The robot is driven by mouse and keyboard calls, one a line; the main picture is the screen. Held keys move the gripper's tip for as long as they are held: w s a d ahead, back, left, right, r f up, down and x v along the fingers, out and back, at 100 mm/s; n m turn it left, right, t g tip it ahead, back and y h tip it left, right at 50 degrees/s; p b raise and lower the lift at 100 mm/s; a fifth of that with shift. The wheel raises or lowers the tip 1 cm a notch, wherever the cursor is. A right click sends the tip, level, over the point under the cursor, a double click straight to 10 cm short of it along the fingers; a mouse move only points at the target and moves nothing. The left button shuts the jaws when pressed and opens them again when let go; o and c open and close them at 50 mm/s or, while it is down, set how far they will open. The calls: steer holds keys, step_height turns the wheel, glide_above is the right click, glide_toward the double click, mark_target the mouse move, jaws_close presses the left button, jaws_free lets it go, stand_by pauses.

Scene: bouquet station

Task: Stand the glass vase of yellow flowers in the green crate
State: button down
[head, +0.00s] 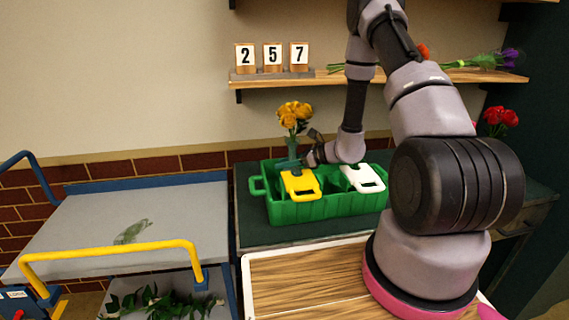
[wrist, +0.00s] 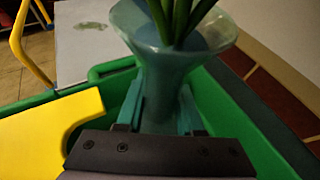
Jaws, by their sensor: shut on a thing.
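The glass vase (wrist: 165,68) is bluish and flared, with green stems in its mouth. In the head view, its yellow flowers (head: 294,115) stand up above the green crate (head: 318,208), toward the crate's back left. My gripper (wrist: 160,118) is shut on the vase, one finger on each side. The vase looks upright, and its lower part is hidden by the gripper and crate. In the wrist view the crate wall (wrist: 258,118) shows beyond the vase. I cannot tell whether the vase base touches the crate floor.
A cart with a yellow rail (head: 110,247) stands at left. A shelf (head: 330,79) with number blocks hangs above. Red flowers (head: 500,118) stand at right.

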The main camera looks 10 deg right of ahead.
steer(key=shift+c, duration=2.3)
jaws_free()
